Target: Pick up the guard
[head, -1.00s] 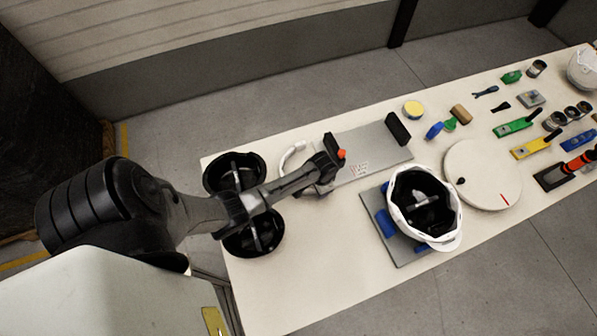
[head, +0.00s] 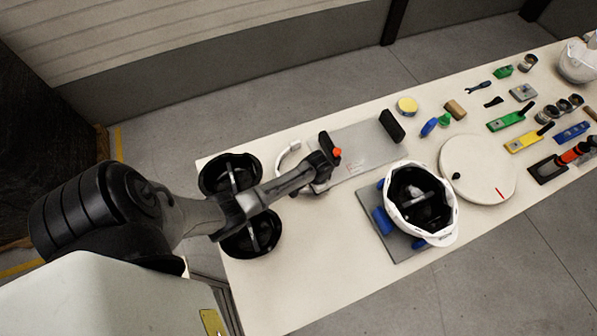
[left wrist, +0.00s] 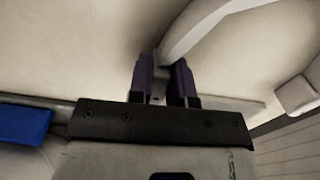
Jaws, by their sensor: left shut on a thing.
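The guard (head: 287,158) is a white curved strip on the table, just left of the grey plate in the head view. My left arm hides part of it. In the left wrist view the guard (left wrist: 205,28) curves up and right from between the fingers. My left gripper (left wrist: 163,72) has its dark purple fingers on both sides of the guard's near part and is shut on it. In the head view my left gripper is low beside the plate, its fingertips mostly hidden. I cannot tell whether the guard touches the table. My right gripper is not in view.
A grey plate (head: 365,152) with an upright black block (head: 392,126) lies right of my left gripper. Black shells (head: 265,235) sit under my left arm. A white helmet shell (head: 448,232) rests on a stand. A white turntable (head: 480,165) and several tools lie farther right. The front-left table is clear.

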